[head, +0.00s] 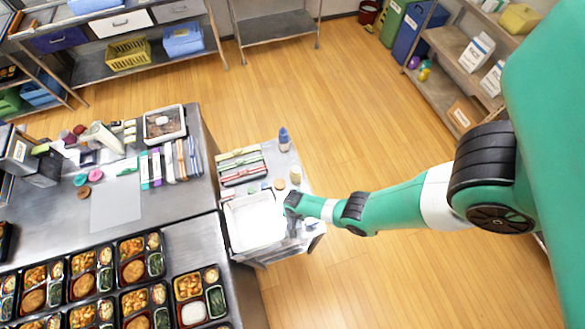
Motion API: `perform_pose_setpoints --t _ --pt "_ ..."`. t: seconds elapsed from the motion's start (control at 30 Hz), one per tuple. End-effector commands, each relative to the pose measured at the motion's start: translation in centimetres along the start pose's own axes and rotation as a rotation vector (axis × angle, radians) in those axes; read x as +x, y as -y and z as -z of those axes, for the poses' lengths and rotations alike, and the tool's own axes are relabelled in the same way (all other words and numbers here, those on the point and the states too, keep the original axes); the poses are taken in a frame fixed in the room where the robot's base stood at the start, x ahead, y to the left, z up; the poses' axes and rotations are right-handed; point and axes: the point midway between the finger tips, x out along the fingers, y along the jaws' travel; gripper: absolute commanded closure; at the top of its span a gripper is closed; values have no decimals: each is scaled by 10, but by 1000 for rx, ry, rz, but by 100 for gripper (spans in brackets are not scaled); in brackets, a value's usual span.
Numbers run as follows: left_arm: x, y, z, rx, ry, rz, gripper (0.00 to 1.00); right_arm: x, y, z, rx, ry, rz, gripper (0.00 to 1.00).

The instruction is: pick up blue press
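A small blue upright object (284,138), which could be the blue press, stands at the back right of the small side table (285,165). Its exact shape is too small to tell. My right gripper (291,212) is over the front part of that table, beside the right edge of a white tray (254,222). It is apart from the blue object, which stands farther back. The fingers are dark and small, so I cannot tell whether they are open or shut. What lies directly under the gripper is hidden. My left gripper is not in view.
Small round containers (295,175) and a rack of coloured strips (241,167) share the side table. A steel counter (190,205) with several filled bento trays (131,272) stands to the left. Open wooden floor (390,120) lies to the right.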

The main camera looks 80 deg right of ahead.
Motion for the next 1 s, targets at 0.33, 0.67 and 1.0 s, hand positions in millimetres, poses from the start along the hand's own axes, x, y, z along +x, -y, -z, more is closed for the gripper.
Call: perform_pose_setpoints --t 0.33,0.67,1.0 --pt "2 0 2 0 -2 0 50 -2 0 0 0 0 1 86" --pt "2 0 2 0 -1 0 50 -2 1 0 0 0 1 100" --pt "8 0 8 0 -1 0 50 -12 1 0 -1 0 1 100"
